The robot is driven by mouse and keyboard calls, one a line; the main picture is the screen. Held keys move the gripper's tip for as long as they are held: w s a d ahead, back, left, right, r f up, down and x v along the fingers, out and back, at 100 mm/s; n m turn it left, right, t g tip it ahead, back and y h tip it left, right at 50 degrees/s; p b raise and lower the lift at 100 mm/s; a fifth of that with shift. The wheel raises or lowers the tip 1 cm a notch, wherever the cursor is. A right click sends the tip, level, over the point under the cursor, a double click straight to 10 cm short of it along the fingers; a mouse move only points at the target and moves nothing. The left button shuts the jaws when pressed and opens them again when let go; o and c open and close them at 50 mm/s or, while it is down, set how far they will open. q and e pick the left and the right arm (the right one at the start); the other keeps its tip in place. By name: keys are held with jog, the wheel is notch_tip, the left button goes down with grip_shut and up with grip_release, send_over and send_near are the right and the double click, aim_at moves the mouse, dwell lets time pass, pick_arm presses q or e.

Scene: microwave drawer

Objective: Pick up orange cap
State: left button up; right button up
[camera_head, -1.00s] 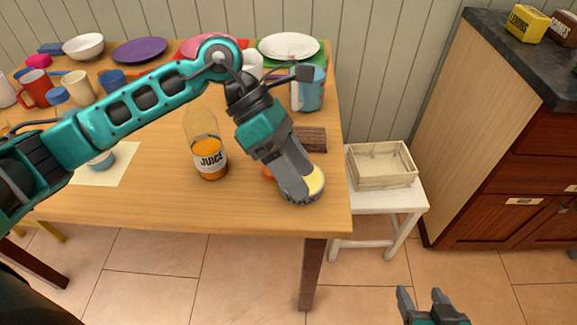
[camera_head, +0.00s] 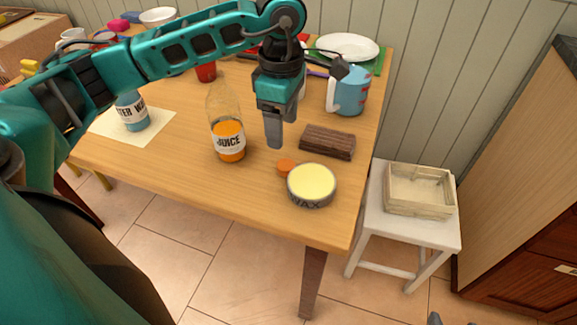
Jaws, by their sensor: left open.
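The orange cap (camera_head: 287,167) lies flat on the wooden table (camera_head: 180,165), close against the left side of the wax tin (camera_head: 312,185). My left gripper (camera_head: 274,142) points straight down above the table, a little behind the cap and apart from it. Its jaws are open and empty; they show side-on, with one finger hiding the other. The juice bottle (camera_head: 228,140), without a cap on it, stands left of the gripper. Only a fingertip of my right gripper (camera_head: 436,319) shows at the bottom edge.
A brown ridged block (camera_head: 327,142) lies behind the tin, with a blue-and-white jug (camera_head: 347,92) farther back. A wooden crate (camera_head: 420,205) sits on a white stool to the right.

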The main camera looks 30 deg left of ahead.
pick_arm(q)
send_over(287, 164)
jog(key=f, duration=0.4)
jog(key=shift+s+a+f, duration=0.1)
jog(key=shift+a+f, duration=0.15)
jog(key=shift+a, duration=0.1)
jog(key=f, duration=0.1)
jog(key=f+b, duration=0.1)
jog(key=f, duration=0.3)
jog(key=shift+d+f, duration=0.1)
jog(key=shift+d, duration=0.25)
jog(key=c, duration=1.1)
pick_arm(e)
jog(key=shift+f, duration=0.8)
pick_arm(q)
notch_tip(287, 164, up, 20)
jog(key=p, duration=0.3)
pick_arm(e)
jog(key=shift+s+d+r, duration=0.1)
jog(key=shift+d+r, duration=0.05)
jog(key=shift+r, duration=0.45)
jog(key=shift+s+d+r, duration=0.1)
jog(key=shift+r, duration=0.45)
